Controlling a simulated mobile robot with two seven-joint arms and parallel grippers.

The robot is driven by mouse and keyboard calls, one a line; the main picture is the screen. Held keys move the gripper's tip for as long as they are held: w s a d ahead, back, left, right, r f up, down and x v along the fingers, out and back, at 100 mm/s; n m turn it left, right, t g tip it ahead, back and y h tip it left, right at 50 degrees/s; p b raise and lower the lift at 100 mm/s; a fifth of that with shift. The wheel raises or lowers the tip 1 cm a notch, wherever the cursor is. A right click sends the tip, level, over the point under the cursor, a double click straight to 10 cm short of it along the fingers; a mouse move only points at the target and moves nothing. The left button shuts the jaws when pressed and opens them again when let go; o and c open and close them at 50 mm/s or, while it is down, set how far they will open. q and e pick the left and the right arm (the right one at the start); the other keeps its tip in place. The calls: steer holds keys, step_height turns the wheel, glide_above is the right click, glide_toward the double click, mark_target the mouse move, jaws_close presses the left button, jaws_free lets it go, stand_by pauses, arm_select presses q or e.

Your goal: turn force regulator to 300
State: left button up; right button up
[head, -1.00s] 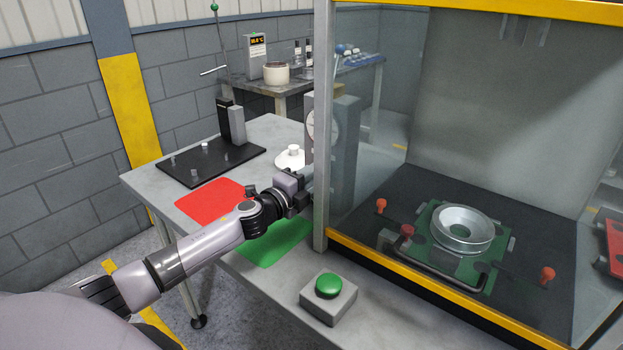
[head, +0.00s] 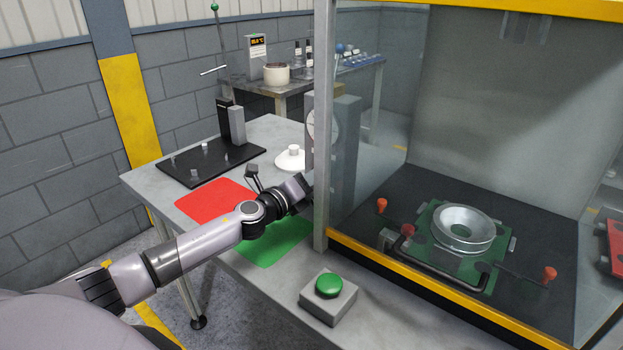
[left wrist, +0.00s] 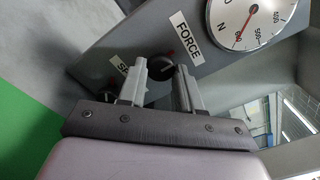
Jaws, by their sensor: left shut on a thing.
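The force regulator is a dark round knob (left wrist: 161,68) on a grey panel beside the FORCE label, in the left wrist view. My left gripper (left wrist: 162,72) is shut on it, one finger on each side. Above right, a white round gauge (left wrist: 238,14) with a red needle is cut off by the frame; it appears tilted and I cannot read its value surely. In the head view the gauge (head: 311,124) is partly behind the enclosure post, and my left gripper's tips are hidden there too. My right gripper is not in view.
A glass enclosure with a yellow lower edge (head: 420,275) stands at right, its grey post (head: 321,200) close to my left wrist. A green push button (head: 329,286) sits in front. Red (head: 215,198) and green (head: 270,248) mats lie on the table.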

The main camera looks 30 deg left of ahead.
arm_select(q)
steer(key=shift+f, duration=0.1)
stand_by(0.4)
steer(key=o, duration=1)
steer(key=shift+s, duration=0.1)
steer(key=shift+s+a+b, duration=0.15)
steer(key=shift+s+b, duration=0.05)
steer(key=shift+s, duration=1.55)
steer(key=shift+s+a+b, duration=0.15)
steer(key=shift+s+b, duration=0.05)
steer(key=shift+s, duration=1.55)
